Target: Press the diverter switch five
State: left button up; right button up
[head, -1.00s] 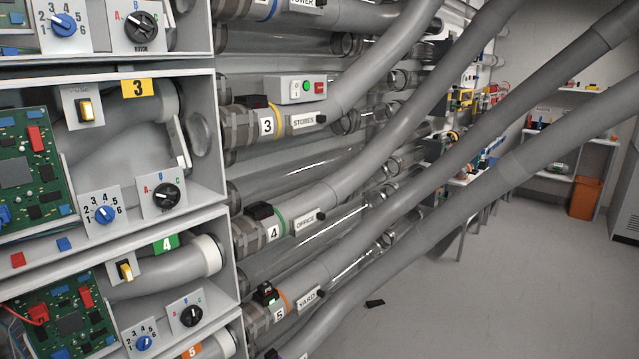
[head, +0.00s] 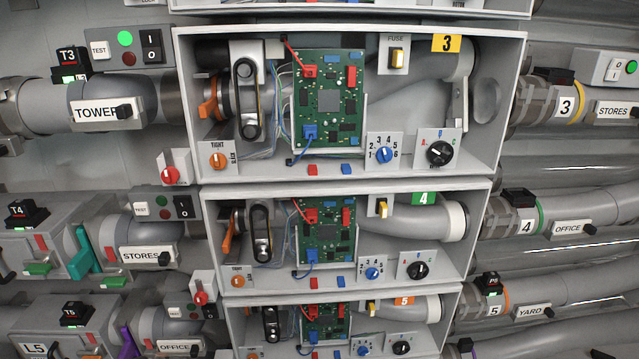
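Neither gripper is in view. No label in view reads "diverter", so I cannot tell which control is diverter switch five. The lowest open box carries an orange 5 plate (head: 404,301) and is cut by the bottom edge. It holds a yellow rocker (head: 372,308), a blue knob (head: 362,350) and a black rotary knob (head: 401,347). At left is a black T5 unit (head: 75,314).
Above stand similar open boxes with a yellow 3 plate (head: 446,43) and a green 4 plate (head: 424,198). A red button (head: 200,298) on a white housing stands left of box five.

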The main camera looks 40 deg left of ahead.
aim_at(210, 313)
jog(key=k+u, duration=0.2)
jog(key=u, duration=1.95)
